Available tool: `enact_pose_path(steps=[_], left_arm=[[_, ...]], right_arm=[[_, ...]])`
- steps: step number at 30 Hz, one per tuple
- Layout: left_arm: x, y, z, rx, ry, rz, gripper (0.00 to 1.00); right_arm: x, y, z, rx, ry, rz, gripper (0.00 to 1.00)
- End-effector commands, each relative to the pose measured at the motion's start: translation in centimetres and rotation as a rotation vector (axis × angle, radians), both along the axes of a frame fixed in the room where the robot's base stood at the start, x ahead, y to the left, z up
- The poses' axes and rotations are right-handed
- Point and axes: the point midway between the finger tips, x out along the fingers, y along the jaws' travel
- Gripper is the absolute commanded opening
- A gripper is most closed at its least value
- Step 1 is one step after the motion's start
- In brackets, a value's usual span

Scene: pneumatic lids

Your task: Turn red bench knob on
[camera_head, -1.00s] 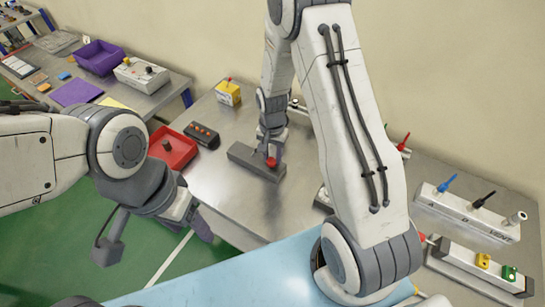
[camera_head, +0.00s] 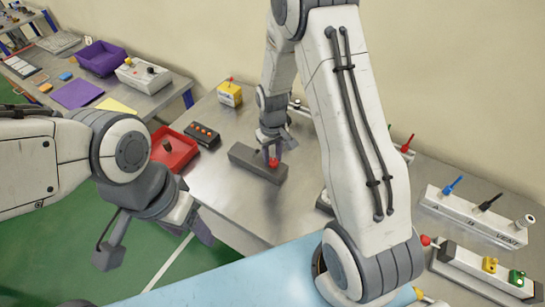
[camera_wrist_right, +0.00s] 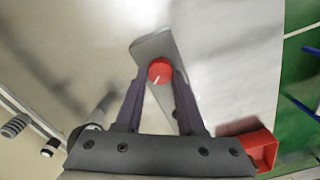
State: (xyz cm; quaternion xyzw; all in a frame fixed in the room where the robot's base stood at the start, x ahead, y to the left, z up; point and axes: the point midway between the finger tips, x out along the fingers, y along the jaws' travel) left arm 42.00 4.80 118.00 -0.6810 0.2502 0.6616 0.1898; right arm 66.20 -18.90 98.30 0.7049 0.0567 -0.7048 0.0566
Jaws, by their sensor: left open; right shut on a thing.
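The red knob (camera_head: 274,162) sits on a dark grey block (camera_head: 246,158) on the metal bench. In the right wrist view the red knob (camera_wrist_right: 160,71) has a white pointer mark and lies between my right fingertips. My right gripper (camera_head: 274,150) reaches down over the knob and is shut on it; the wrist view shows the same gripper (camera_wrist_right: 160,76). My left gripper (camera_head: 202,230) is open and empty, low at the left, away from the bench block; its fingers are partly hidden by its own wrist.
A red tray (camera_head: 186,152), a dark box with orange buttons (camera_head: 202,135) and a yellow box (camera_head: 229,94) stand near the block. Rails with coloured levers (camera_head: 470,215) are at the right. My right arm hides the bench's middle.

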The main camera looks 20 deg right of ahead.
Motion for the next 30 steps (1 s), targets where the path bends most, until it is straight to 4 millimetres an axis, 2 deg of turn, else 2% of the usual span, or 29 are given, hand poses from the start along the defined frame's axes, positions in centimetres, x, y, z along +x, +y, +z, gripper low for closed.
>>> enact_pose_path(steps=[12,28,29,30], left_arm=[[0.0,0.0,-0.26,0.0,0.0,0.0,0.64],[0.0,0.0,-0.28,0.0,0.0,0.0,0.64],[0.0,0.0,-0.28,0.0,0.0,0.0,0.64],[0.0,0.0,-0.28,0.0,0.0,0.0,0.64]], right_arm=[[-0.12,0.07,0.0,0.0,0.003,0.181,0.0],[-0.14,0.06,0.01,-0.001,0.004,0.205,0.0],[-0.14,0.06,0.01,-0.001,0.004,0.205,0.42],[-0.14,0.06,0.01,-0.001,0.003,0.205,0.57]])
